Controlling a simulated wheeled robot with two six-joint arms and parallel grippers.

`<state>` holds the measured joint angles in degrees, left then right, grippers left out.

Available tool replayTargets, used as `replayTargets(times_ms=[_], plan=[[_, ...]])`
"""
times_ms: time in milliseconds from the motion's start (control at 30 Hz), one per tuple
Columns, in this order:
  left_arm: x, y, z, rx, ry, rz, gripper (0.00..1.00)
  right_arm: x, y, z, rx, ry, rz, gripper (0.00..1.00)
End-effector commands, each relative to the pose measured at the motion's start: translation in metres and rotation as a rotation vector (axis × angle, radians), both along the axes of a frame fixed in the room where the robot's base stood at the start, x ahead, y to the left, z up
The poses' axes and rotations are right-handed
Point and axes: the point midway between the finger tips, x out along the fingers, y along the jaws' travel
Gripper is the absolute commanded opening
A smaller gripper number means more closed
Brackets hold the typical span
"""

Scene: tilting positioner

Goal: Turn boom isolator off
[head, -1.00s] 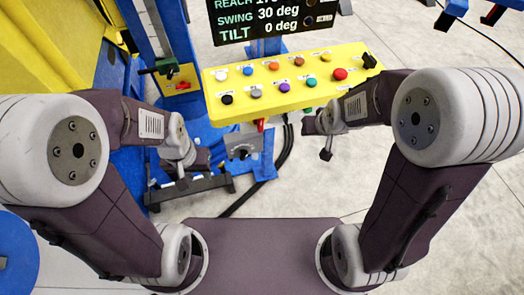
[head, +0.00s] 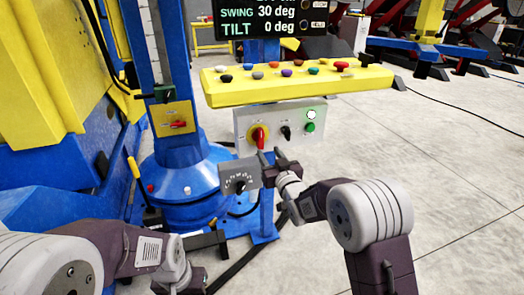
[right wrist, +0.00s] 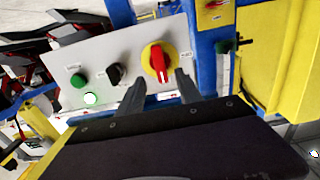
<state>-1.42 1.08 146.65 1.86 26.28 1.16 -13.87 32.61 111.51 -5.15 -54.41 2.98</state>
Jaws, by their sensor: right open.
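A red rotary switch on a round yellow backing (head: 259,136) sits on a grey panel below the yellow console. It also shows in the right wrist view (right wrist: 159,60). A second red handle on a yellow plate (head: 177,122) is on the blue column at the left; its plate edge shows in the right wrist view (right wrist: 212,14). I cannot read which label names the boom isolator. My right gripper (head: 271,156) is open and empty, just short of the grey panel's red switch, its fingers apart toward it. My left gripper (head: 188,282) is low at the bottom edge, its fingers unclear.
The grey panel (head: 300,130) also carries a black selector (head: 286,132), a lit white button (head: 311,114) and a green button (head: 310,127). A small grey box with a dial (head: 239,178) is below. The yellow console (head: 225,97) overhangs above.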

Motion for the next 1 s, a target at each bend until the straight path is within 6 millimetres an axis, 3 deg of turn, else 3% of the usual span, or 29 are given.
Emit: replayTargets(times_ms=[100, 400, 833, 1000], plan=[[0.0, 0.0, 0.003, 0.0, 0.0, 0.0, 0.36, 0.019, 0.006, 0.001, 0.0, 0.0, 0.0, 0.42], [0.0, 0.0, -0.012, 0.0, 0.001, 0.0, 0.36, 0.069, 0.023, -0.002, 0.001, 0.001, 0.0, 0.42], [0.0, 0.0, -0.014, 0.0, 0.001, 0.0, 0.36, 0.08, 0.026, 0.0, 0.0, 0.003, -0.001, 0.42], [0.0, 0.0, -0.014, 0.0, 0.001, 0.0, 0.36, 0.08, 0.026, 0.0, 0.0, 0.003, -0.001, 0.0]])
